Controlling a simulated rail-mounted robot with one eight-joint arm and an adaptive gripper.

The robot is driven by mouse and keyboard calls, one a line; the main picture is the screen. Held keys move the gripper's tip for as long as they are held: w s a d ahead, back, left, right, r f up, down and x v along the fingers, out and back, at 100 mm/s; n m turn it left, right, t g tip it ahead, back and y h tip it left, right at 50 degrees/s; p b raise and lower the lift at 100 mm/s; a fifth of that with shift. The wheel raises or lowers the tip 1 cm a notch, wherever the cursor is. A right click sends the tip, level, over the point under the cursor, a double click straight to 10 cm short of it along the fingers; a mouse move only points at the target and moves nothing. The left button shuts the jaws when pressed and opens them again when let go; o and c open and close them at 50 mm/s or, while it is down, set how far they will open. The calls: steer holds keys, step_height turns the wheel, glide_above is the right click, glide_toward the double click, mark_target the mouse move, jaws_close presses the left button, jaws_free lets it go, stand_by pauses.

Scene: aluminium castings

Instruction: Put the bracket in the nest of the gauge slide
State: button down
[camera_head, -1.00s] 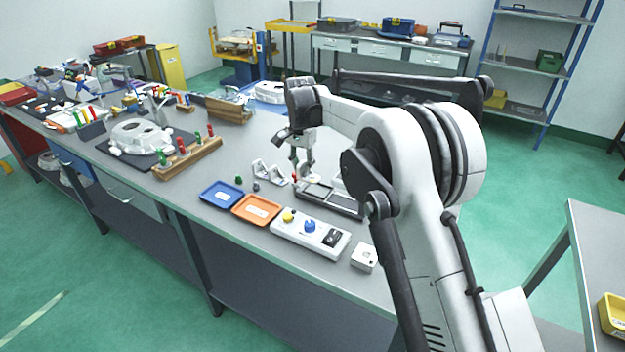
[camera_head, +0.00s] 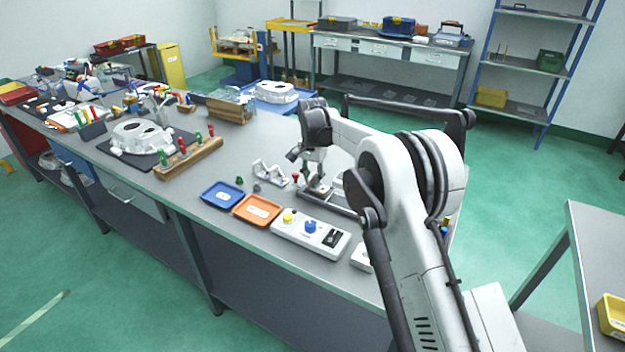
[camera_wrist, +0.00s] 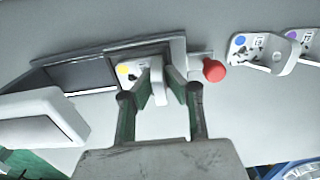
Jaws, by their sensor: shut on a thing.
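My gripper (camera_wrist: 160,78) is shut on a pale metal bracket (camera_wrist: 127,73) with a yellow dot. The bracket's upright flange is between the fingertips. Its base is over or in the end of the gauge slide (camera_wrist: 111,47) nearest the red knob (camera_wrist: 214,70); I cannot tell whether it is fully seated in the nest. The slide's dark channel (camera_wrist: 84,75) extends to the left in the wrist view. In the head view, my gripper (camera_head: 314,180) is low over the slide (camera_head: 345,211), and the arm hides part of the slide.
Two more brackets with blue (camera_wrist: 246,48) and purple (camera_wrist: 300,42) dots lie right of the knob. A white box (camera_wrist: 38,118) stands close left of my gripper. Blue (camera_head: 222,194) and orange (camera_head: 257,209) trays and a control box (camera_head: 290,232) line the front edge.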

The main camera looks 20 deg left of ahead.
mark_target(312, 174)
steer(key=shift+f, duration=0.15)
steer(key=c, duration=1.8)
jaws_free()
step_height(312, 174, up, 12)
steer(key=shift+r, duration=0.2)
